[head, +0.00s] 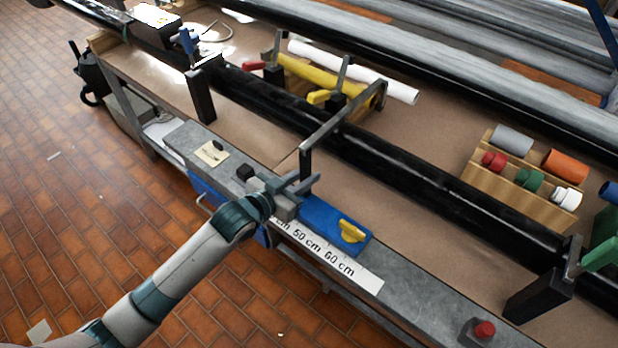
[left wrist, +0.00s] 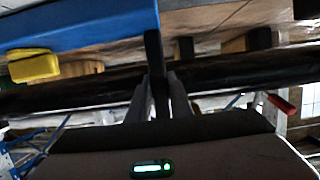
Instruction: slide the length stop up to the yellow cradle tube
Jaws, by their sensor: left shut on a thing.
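The length stop is a blue slide (head: 333,225) with a yellow knob (head: 351,231), on the scale along the bench's front rail. Its dark upright and arm (head: 340,122) reach across the black mast tube, ending right of the yellow cradle tube (head: 308,74). A gap seems to show between arm end and yellow tube. My left gripper (head: 296,190) is shut on the stop's dark upright, at the slide's left end. In the left wrist view the dark post (left wrist: 154,60) stands between the fingers, below the blue slide (left wrist: 80,28). My right gripper is out of view.
The long black mast tube (head: 420,180) lies in supports along the bench. A white roll (head: 385,83) lies behind the yellow tube. A wooden rack (head: 510,190) with coloured cylinders stands at right. A red button (head: 484,330) sits on the front rail, right of the scale (head: 340,265).

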